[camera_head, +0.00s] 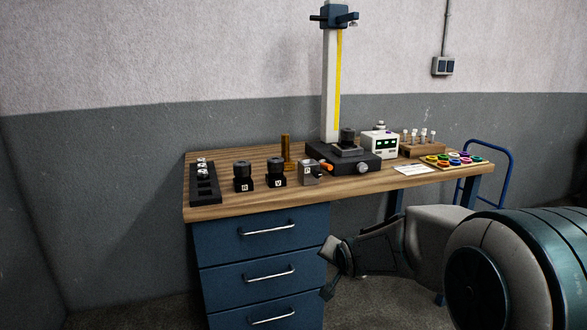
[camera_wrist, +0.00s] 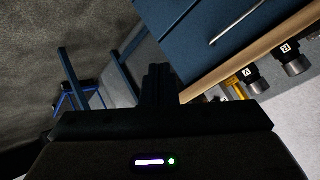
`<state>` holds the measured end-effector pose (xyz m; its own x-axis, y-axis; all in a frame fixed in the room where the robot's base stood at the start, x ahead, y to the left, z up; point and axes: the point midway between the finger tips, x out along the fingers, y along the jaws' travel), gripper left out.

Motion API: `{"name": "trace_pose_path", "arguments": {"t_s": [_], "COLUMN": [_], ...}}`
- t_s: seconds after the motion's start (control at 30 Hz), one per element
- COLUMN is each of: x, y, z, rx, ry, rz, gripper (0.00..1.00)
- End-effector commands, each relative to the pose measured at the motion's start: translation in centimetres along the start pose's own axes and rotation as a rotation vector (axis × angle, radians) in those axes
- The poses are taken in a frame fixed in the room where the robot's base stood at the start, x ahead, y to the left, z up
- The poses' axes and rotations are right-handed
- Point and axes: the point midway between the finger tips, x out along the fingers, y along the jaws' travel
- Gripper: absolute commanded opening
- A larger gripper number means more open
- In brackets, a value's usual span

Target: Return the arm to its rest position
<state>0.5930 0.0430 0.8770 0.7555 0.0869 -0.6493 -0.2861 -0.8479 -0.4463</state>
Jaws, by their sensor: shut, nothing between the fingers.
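My gripper (camera_head: 331,268) is in front of the workbench in the head view, at the lower right of the drawers and below the tabletop edge. My arm reaches in from the right side of that view. The fingers are small and dark there. In the wrist view the gripper (camera_wrist: 158,85) shows as a dark shape with its fingers together and nothing held. The wrist view looks across the bench front, which appears tilted, with a drawer and handle at the top.
The wooden workbench (camera_head: 228,208) with blue drawers (camera_head: 262,240) stands close behind my gripper. On it are a black rack (camera_head: 206,190), black blocks, a tall column stand (camera_head: 330,90), a white display box (camera_head: 380,144) and colored rings. A blue cart frame (camera_head: 511,165) stands at the right.

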Motion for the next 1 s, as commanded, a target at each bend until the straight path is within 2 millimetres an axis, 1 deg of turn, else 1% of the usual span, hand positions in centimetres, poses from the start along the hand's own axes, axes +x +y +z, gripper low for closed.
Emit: {"name": "trace_pose_path", "arguments": {"t_s": [0.03, 0.07, 0.1, 0.17, 0.2, 0.27, 0.3, 0.37, 0.4, 0.5, 0.6, 0.7, 0.8, 1.0], "x": [-3.7, -5.3, -7.3, -10.6, -12.7, -15.9, -18.1, -21.2, -23.1, -27.3, -30.1, -31.7, -32.2, -32.2], "y": [-0.3, 0.0, 0.5, 1.2, 1.7, 2.3, 2.7, 3.3, 3.7, 4.5, 5.1, 5.5, 5.7, 5.7], "z": [-0.9, -0.8, -0.6, -0.3, -0.1, 0.5, 0.9, 1.7, 2.2, 3.7, 5.0, 5.9, 6.4, 6.4], "rx": [-0.053, -0.083, -0.124, -0.179, -0.213, -0.262, -0.293, -0.337, -0.361, -0.417, -0.457, -0.481, -0.491, -0.491], "ry": [-0.021, -0.039, -0.067, -0.112, -0.144, -0.197, -0.235, -0.294, -0.335, -0.428, -0.503, -0.548, -0.568, -0.568], "rz": [0.045, 0.073, 0.109, 0.158, 0.187, 0.223, 0.242, 0.263, 0.273, 0.279, 0.272, 0.262, 0.258, 0.258], "gripper": [0.00, 0.00, 0.00, 0.00, 0.00, 0.00, 0.00, 0.00, 0.00, 0.00, 0.00, 0.00, 0.00, 0.00]}}
